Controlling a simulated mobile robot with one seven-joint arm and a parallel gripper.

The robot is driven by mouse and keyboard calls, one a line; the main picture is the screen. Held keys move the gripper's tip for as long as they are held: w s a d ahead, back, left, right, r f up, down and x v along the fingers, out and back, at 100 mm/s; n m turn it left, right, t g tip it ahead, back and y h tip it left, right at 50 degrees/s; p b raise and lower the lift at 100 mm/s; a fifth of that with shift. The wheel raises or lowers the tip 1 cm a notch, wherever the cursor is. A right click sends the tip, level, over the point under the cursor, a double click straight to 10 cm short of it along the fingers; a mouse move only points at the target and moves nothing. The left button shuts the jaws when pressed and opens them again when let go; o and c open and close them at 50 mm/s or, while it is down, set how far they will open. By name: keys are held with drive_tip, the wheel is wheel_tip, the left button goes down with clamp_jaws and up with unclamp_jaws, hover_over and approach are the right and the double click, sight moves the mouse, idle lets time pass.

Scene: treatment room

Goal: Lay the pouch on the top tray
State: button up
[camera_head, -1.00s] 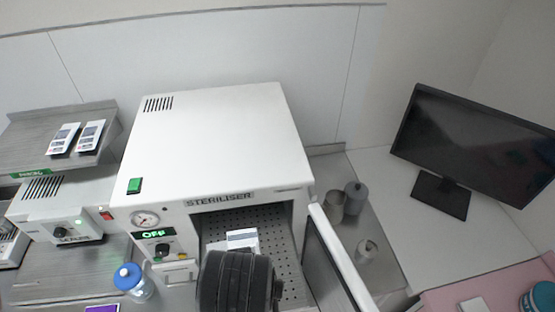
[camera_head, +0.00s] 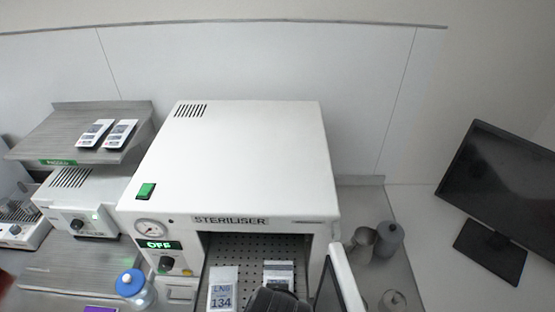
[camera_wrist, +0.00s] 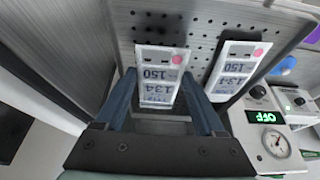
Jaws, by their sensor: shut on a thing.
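A white pouch (camera_wrist: 160,75) with a printed label and a pink dot is between the two fingers of my gripper (camera_wrist: 162,108) in the wrist view. The head view shows this pouch (camera_head: 279,272) just beyond my gripper (camera_head: 276,298), inside the open steriliser. A second similar pouch (camera_wrist: 236,66) lies beside it, on the control-panel side; it also shows in the head view (camera_head: 222,290). Both are over the perforated metal tray (camera_head: 250,248). I cannot tell whether the held pouch touches the tray.
The steriliser (camera_head: 245,155) has its door (camera_head: 342,280) open on the right; its display reads OFF. At left, a raised metal shelf (camera_head: 55,130) with a green label carries two pouches (camera_head: 108,133). A blue-capped bottle (camera_head: 133,287) and grey metal pots (camera_head: 388,238) stand either side.

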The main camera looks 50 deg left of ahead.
drive_tip(key=shift+f, duration=0.6)
drive_tip(key=shift+w+f, duration=0.15)
drive_tip(key=shift+f, duration=0.1)
drive_tip(key=shift+f, duration=0.15)
drive_tip(key=o, duration=1.3)
drive_tip(key=shift+d+r, duration=0.1)
drive_tip(key=shift+r, duration=0.4)
drive_tip(key=shift+p+v, duration=3.05)
drive_tip(key=shift+v, duration=2.65)
